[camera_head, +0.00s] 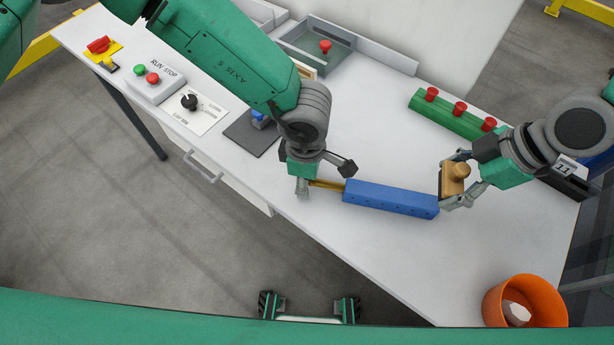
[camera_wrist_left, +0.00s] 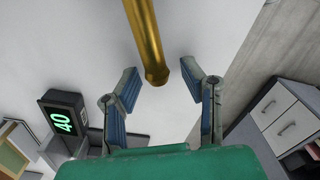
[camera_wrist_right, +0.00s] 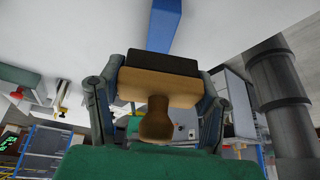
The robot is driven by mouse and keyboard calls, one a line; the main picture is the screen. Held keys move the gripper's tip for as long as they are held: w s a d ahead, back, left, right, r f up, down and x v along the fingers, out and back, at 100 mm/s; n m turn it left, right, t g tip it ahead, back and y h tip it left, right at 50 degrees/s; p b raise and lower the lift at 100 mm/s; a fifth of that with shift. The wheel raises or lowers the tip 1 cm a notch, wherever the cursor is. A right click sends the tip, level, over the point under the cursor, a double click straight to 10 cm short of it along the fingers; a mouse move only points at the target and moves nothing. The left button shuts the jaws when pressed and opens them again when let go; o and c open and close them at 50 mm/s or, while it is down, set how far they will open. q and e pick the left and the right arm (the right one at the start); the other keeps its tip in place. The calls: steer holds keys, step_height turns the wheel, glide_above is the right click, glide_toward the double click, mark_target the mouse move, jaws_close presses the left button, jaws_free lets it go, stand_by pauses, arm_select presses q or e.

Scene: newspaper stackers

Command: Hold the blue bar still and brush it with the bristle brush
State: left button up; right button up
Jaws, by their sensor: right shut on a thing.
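The blue bar (camera_head: 390,199) lies on the white table, with a brass rod (camera_head: 326,185) sticking out of its left end. My left gripper (camera_head: 303,188) is at the rod's free end. In the left wrist view its fingers (camera_wrist_left: 158,82) are apart on either side of the rod tip (camera_wrist_left: 157,74), with gaps showing. My right gripper (camera_head: 452,180) is shut on the brush (camera_head: 456,172), a wooden block with a knob, at the bar's right end. The right wrist view shows the brush's dark bristle side (camera_wrist_right: 162,62) facing the blue bar (camera_wrist_right: 163,25); I cannot tell whether they touch.
A green bar with red knobs (camera_head: 452,115) lies behind. An orange bowl (camera_head: 527,302) with a pale object stands at the front right corner. A grey tray (camera_head: 315,48), a dark pad (camera_head: 250,135) and a run/stop box (camera_head: 155,82) are to the left and back.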

arm_select(q)
step_height(320, 180, up, 12)
stand_by(0.6)
steer(key=shift+f, duration=0.1)
stand_by(0.4)
